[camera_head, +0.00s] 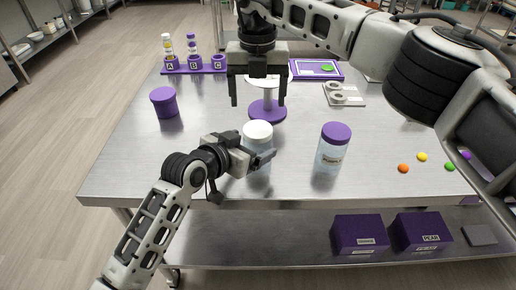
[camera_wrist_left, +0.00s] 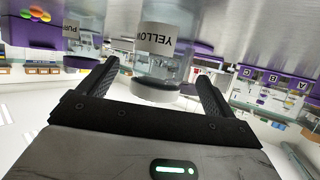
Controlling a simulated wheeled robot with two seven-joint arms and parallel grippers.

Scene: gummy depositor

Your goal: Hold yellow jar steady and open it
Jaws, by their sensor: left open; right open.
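The yellow jar is clear with a white lid (camera_head: 257,130) and stands upright on the steel table. In the left wrist view, its label reads "YELLOW" (camera_wrist_left: 157,38) upside down. My left gripper (camera_head: 262,160) is open at the jar's side, low against the table. In the left wrist view the jar appears between its two fingers (camera_wrist_left: 152,75), with a gap on each side. My right gripper (camera_head: 258,98) is open and empty, pointing down above the white lid. The jar's lower part is partly hidden by my left gripper in the head view.
A purple-lidded jar (camera_head: 333,150) stands to the right. A purple cup (camera_head: 164,102) is at left, and a white-and-purple stand (camera_head: 268,112) is behind the yellow jar. Several gummies, including an orange one (camera_head: 403,168), lie at right. A labelled purple rack (camera_head: 195,70) is at the back.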

